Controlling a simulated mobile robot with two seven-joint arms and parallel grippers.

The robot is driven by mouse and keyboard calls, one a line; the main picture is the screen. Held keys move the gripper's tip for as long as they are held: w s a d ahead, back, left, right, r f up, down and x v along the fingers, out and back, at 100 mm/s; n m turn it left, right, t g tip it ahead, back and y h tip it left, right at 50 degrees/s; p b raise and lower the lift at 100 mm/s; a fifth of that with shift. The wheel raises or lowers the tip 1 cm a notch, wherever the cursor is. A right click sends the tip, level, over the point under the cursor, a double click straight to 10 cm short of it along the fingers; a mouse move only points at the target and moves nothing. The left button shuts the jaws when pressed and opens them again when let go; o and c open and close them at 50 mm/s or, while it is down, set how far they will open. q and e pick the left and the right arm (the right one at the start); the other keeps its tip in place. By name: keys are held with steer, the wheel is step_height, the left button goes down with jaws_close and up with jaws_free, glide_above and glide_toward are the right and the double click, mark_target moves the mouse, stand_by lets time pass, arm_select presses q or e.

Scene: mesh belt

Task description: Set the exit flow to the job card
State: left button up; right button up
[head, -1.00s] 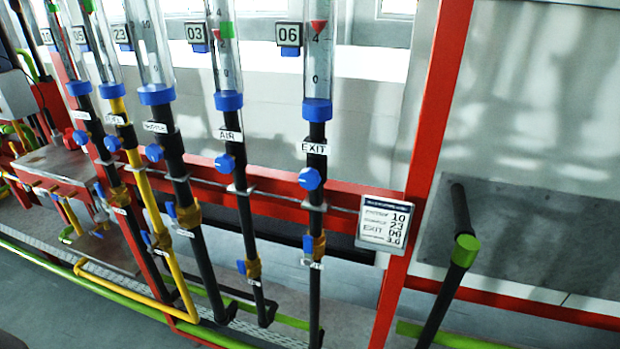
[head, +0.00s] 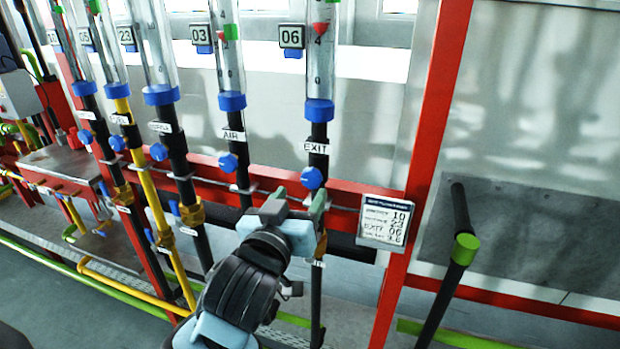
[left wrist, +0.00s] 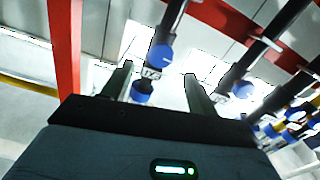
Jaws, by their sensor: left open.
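The EXIT flow tube (head: 320,50) is clear, with a red pointer (head: 320,28) near the 4 mark and a blue collar below. Under the EXIT label (head: 317,148) is a blue knob (head: 311,178) on the black pipe. My left gripper (head: 298,200) is open, its fingers just below and in front of this knob; contact cannot be told. In the left wrist view the knob (left wrist: 141,91) shows between the fingers, nearer the left one. The job card (head: 384,222) on the red rail reads EXIT 06; its bottom line is too small to be sure. My right gripper is not in view.
The AIR tube's knob (head: 228,162) and pipe stand left of EXIT, with several more tubes beyond. A red post (head: 432,130) stands to the right. A dark pipe with a green collar (head: 466,243) juts out at the lower right.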

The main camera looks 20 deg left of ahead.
mark_target(310, 180)
arm_select(q)
steer(key=shift+w, duration=3.45)
steer(key=shift+c, duration=0.5)
steer(key=c, duration=0.9)
steer(key=shift+d, duration=0.1)
steer(key=shift+n, duration=0.4)
steer(key=o, duration=1)
steer(key=s, duration=0.8)
steer(key=shift+w, duration=0.1)
